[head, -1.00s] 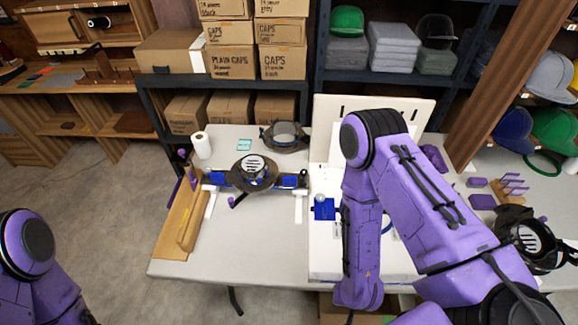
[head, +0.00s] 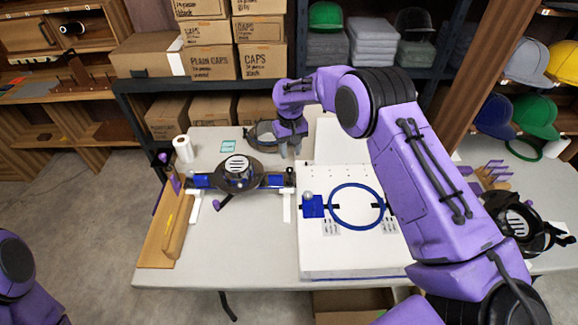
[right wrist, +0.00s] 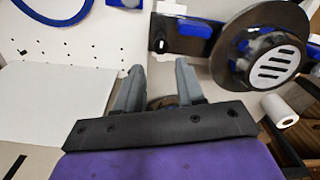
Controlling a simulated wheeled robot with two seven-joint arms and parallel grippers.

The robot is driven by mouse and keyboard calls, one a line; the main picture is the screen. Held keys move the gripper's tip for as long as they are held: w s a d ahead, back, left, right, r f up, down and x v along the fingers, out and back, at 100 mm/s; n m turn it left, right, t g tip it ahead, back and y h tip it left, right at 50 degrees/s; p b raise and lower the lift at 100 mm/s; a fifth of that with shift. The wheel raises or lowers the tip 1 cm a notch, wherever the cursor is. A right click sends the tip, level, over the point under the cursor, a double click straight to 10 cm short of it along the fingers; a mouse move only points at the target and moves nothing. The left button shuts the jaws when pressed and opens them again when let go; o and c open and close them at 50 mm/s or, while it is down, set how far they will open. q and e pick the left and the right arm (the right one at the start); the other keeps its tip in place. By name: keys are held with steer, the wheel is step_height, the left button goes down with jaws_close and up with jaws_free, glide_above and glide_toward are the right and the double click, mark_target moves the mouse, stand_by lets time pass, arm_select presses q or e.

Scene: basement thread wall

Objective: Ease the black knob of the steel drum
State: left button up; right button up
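The steel drum, a short grey cylinder with a dark band (head: 262,134), stands at the back of the table in the head view. My right gripper (head: 291,146) points down at its right side and covers part of it. In the right wrist view the gripper (right wrist: 158,82) has its two grey fingers apart. A dark brownish part (right wrist: 160,102) shows low between them, mostly hidden by the gripper body. I cannot tell whether the fingers touch it. The black knob cannot be made out. My left gripper is out of view; only part of that arm shows at lower left.
A dark round fixture with a slotted white disc (head: 238,168) on a blue-ended bar stands just in front. A white board with a blue hoop (head: 357,206) lies to the right. A paper roll (head: 183,149) stands at left. Boxes (head: 210,62) fill the shelf behind.

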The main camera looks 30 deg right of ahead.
mark_target(290, 169)
step_height(290, 169, down, 7)
steer(key=shift+w+r+p, duration=0.1)
steer(key=shift+w+p, duration=0.05)
steer(key=shift+p, duration=0.5)
steer(key=shift+f, duration=0.4)
jaws_close()
